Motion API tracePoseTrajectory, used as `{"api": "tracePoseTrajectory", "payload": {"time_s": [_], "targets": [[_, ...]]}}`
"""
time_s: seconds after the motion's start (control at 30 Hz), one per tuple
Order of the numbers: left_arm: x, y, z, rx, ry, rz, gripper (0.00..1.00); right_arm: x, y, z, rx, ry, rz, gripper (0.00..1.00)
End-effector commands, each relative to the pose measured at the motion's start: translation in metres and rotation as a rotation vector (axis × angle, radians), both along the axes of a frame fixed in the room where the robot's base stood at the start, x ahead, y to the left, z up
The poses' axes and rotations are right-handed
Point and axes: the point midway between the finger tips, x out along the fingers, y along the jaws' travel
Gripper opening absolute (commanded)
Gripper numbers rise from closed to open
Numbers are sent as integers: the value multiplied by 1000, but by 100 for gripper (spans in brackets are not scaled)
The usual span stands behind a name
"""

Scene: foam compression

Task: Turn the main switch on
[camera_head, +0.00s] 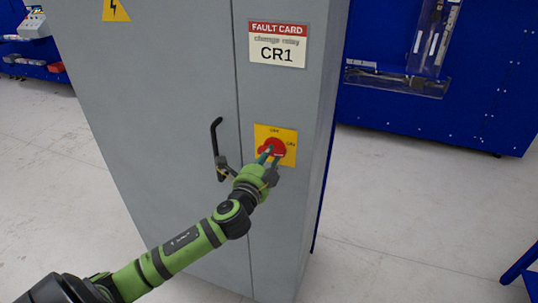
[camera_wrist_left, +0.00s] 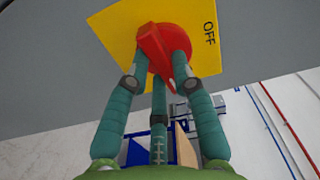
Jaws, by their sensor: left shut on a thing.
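The main switch is a red rotary knob (camera_head: 272,148) on a yellow plate (camera_head: 288,133) on the grey cabinet's front, right of the door seam. In the left wrist view the red knob (camera_wrist_left: 165,45) has a raised bar handle, and the yellow plate (camera_wrist_left: 120,30) shows the word OFF. My left gripper (camera_head: 268,158) is at the knob, its green fingers shut on the bar handle from both sides. In the left wrist view the fingertips (camera_wrist_left: 160,70) touch the red handle. The fingers hide part of the knob. My right gripper is not in view.
The grey cabinet (camera_head: 150,100) has a black door handle (camera_head: 216,145) left of the switch, close to my left wrist. A fault card (camera_head: 278,44) reading CR1 is above the switch. Blue panels (camera_head: 480,90) stand behind at right. The floor (camera_head: 400,200) right of the cabinet is clear.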

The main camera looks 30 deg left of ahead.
Motion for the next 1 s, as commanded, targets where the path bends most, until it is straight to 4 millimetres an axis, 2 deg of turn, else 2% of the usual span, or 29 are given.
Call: {"api": "tracePoseTrajectory", "payload": {"time_s": [0.3,0.8,0.83,0.87,0.9,1.0], "targets": [[0,1,2,107,22,-1,0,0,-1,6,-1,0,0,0],[0,1,1,124,26,-2,0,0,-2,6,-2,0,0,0],[0,1,1,124,26,-2,29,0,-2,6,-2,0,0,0],[0,1,1,124,26,-2,41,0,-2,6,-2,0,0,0],[0,1,1,123,26,-1,49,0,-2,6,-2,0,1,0],[0,1,1,122,26,-1,49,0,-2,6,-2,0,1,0]]}}
